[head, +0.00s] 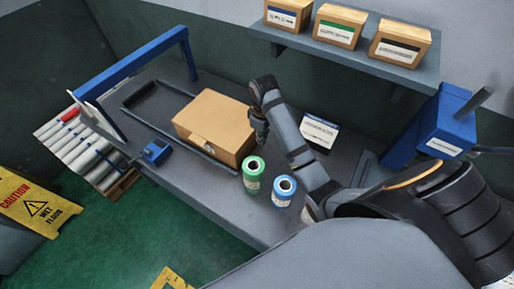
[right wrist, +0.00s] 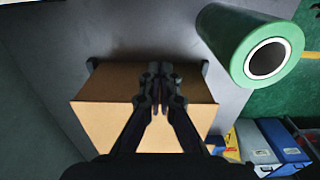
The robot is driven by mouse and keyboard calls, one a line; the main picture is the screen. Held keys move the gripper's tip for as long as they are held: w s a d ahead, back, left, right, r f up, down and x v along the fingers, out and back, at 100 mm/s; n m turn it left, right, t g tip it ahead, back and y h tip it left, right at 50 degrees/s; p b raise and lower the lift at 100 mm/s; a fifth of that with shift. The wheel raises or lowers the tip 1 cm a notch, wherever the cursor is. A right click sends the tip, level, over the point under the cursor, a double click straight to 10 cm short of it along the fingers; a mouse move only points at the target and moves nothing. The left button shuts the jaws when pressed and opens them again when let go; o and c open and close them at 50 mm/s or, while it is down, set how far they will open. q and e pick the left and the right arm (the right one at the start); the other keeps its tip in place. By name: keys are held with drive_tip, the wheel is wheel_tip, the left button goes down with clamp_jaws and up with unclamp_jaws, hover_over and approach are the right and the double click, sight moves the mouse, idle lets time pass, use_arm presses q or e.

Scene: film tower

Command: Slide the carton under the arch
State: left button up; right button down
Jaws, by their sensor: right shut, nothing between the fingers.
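The carton (head: 214,122) is a brown cardboard box on the grey bench, between two low dark rails. The blue arch (head: 136,68) stands over the bench to the left of the carton, with a gap between them. My right gripper (head: 262,138) is shut and empty at the carton's right end. In the right wrist view the closed fingertips (right wrist: 162,72) show in front of the carton (right wrist: 105,92) and hide part of it; I cannot tell whether they touch it. My left gripper is not in view.
A green roll (head: 252,176) and a blue roll (head: 284,190) stand close to the right gripper on the bench (head: 225,215). A small blue block (head: 157,152) sits at the bench's front edge. A shelf (head: 345,52) with boxes hangs behind.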

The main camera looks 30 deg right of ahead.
sight(252, 149)
drive_tip(key=f, duration=0.6)
drive_tip(key=shift+w+d+f+b, duration=0.15)
drive_tip(key=shift+w+f+b, duration=0.1)
drive_tip(key=shift+b, duration=0.05)
wheel_tip(252, 149, down, 3)
drive_tip(key=shift+s+f+p, duration=0.15)
drive_tip(key=shift+p, duration=0.15)
drive_tip(key=w, duration=0.1)
drive_tip(key=w+a, duration=0.1)
drive_tip(key=w+p, duration=0.1)
drive_tip(key=shift+a+f, duration=0.2)
drive_tip(key=shift+a, duration=0.15)
drive_tip(key=shift+w+a, duration=0.25)
drive_tip(key=shift+w, duration=0.15)
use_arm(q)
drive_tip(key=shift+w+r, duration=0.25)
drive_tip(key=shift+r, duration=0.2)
use_arm(e)
drive_tip(key=shift+s, duration=0.1)
